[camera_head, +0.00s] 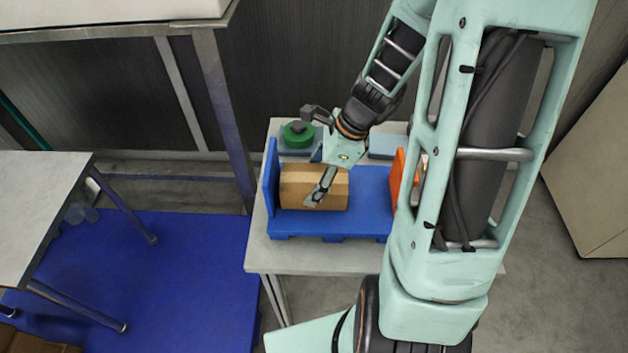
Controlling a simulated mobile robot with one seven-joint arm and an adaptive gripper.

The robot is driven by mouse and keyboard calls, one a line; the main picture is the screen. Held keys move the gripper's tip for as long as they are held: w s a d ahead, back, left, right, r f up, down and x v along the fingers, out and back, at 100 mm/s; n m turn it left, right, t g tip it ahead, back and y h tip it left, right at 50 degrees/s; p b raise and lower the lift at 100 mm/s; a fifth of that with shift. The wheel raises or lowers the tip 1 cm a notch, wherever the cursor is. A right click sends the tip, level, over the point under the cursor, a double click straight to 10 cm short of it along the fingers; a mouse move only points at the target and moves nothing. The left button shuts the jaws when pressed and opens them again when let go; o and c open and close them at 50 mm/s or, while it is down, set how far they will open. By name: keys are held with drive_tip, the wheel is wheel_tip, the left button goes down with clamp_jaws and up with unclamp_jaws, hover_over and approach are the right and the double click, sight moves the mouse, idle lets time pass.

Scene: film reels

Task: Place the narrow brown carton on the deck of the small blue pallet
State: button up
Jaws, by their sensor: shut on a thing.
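The narrow brown carton (300,190) lies at the left part of the small blue pallet (369,192), close to the pallet's upright blue end wall. It appears to rest on the deck, though its underside is hidden. My gripper (325,180) reaches down from above and is shut on the carton, with one finger in front of its near face. The far finger is hidden. The right part of the pallet deck is bare, and its right end is partly hidden by my arm.
The pallet stands on a light table (320,261). Behind it are a green round object (297,136) and grey-blue items. An orange panel (395,178) stands at the pallet's right, partly behind my arm.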

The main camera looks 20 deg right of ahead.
drive_tip(key=shift+f, duration=0.2)
drive_tip(key=o, duration=1.6)
drive_tip(key=shift+r, duration=0.1)
drive_tip(key=shift+r, duration=0.1)
drive_tip(key=shift+d+r, duration=0.1)
drive_tip(key=shift+r, duration=0.25)
drive_tip(key=p+v, duration=0.1)
drive_tip(key=v, duration=1)
drive_tip(key=shift+r, duration=0.15)
drive_tip(key=shift+d, duration=0.1)
